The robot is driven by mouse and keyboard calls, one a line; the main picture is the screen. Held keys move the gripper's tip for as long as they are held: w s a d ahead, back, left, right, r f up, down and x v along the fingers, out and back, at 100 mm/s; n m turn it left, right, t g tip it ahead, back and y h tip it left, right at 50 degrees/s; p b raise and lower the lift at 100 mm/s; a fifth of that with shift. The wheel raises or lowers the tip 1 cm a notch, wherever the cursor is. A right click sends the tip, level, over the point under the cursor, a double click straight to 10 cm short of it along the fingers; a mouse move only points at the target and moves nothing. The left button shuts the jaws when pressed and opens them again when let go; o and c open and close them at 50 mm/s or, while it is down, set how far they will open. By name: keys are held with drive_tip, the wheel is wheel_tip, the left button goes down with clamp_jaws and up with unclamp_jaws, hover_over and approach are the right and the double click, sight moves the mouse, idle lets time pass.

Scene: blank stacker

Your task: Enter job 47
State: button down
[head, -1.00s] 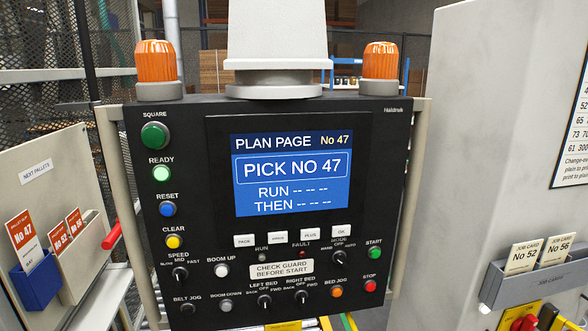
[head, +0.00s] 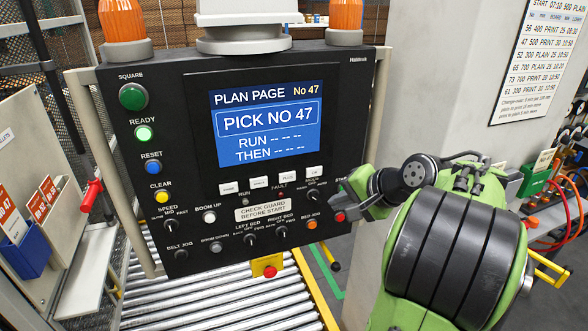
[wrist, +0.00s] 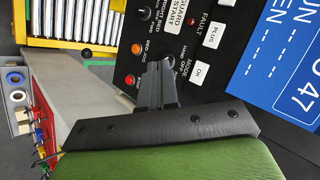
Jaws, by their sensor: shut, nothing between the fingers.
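The black control panel (head: 190,90) faces me with its screen (head: 265,125) lit blue. The screen reads "PLAN PAGE No 47", "PICK NO 47", then RUN and THEN with dashes. Below it is a row of white keys, including PLUS (head: 287,178) and OK (head: 315,173); both also show in the wrist view, PLUS (wrist: 213,35) and OK (wrist: 202,72). My gripper (head: 340,188) is shut and empty, in front of the panel's lower right edge by the MODE switch (head: 313,196).
The red STOP button (head: 340,216) sits close to my gripper. A roller conveyor (head: 210,290) runs below the panel. A grey pillar (head: 430,80) with a job list (head: 525,60) stands right.

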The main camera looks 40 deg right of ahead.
sight(314, 172)
drive_tip(key=shift+d, duration=0.1)
drive_tip(key=w+d+p, duration=0.2)
drive_tip(key=w+p, duration=0.1)
drive_tip(key=w, duration=0.5)
drive_tip(key=shift+w+d, duration=0.2)
drive_tip(key=shift+w, duration=0.05)
idle(0.4)
idle(1.5)
drive_tip(key=shift+w+d+p, duration=0.1)
drive_tip(key=shift+w+p, duration=0.3)
